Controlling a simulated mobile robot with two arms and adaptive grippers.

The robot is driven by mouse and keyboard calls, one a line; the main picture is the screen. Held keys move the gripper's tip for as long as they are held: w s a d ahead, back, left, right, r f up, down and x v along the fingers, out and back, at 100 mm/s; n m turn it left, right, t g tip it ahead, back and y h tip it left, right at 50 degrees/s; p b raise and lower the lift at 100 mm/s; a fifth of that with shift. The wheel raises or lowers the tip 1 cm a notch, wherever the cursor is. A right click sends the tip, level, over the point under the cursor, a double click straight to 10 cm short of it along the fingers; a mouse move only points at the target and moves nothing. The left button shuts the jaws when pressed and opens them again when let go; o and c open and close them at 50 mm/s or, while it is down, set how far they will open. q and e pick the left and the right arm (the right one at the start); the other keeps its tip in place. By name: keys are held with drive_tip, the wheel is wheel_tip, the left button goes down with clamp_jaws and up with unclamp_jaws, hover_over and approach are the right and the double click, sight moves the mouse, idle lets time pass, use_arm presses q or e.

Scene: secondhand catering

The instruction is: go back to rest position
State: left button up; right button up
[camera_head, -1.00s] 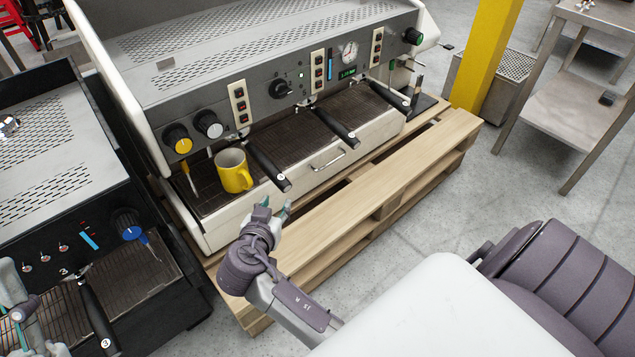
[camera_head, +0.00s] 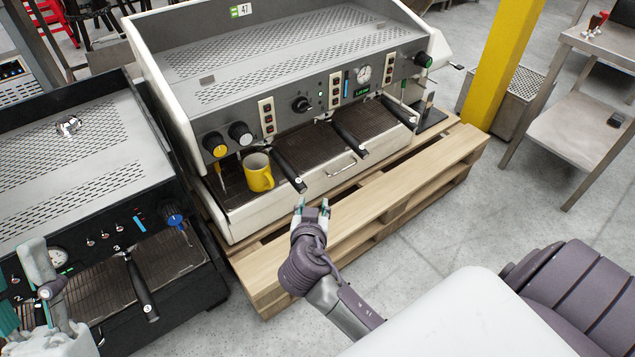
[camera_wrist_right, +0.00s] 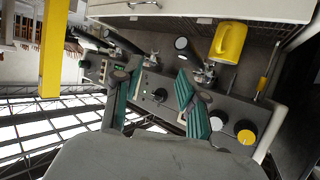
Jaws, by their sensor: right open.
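My right gripper (camera_head: 312,204) is open and empty in the head view, in front of the white and grey espresso machine (camera_head: 270,60) and above the wooden pallet. Its two green-padded fingers stand apart in the right wrist view (camera_wrist_right: 158,100), with nothing between them. A yellow mug (camera_head: 260,176) stands upright on the drip tray at the machine's left end, apart from the gripper; it also shows in the right wrist view (camera_wrist_right: 228,44). My left gripper (camera_head: 22,315) is partly cut off at the lower left edge, and its jaws are unclear.
A black espresso machine (camera_head: 80,160) stands at the left. The wooden pallet (camera_head: 400,196) lies under the white machine. A yellow post (camera_head: 498,62) and a metal table (camera_head: 575,130) stand at the right. Grey floor is clear between pallet and table.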

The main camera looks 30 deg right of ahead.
drive_tip(key=s+a+r+n+t+y+p, duration=0.1)
drive_tip(key=s+r+n+y+p, duration=0.1)
drive_tip(key=r+p, duration=0.3)
drive_tip(key=shift+s+r, duration=0.8)
drive_tip(key=shift+r, duration=0.3)
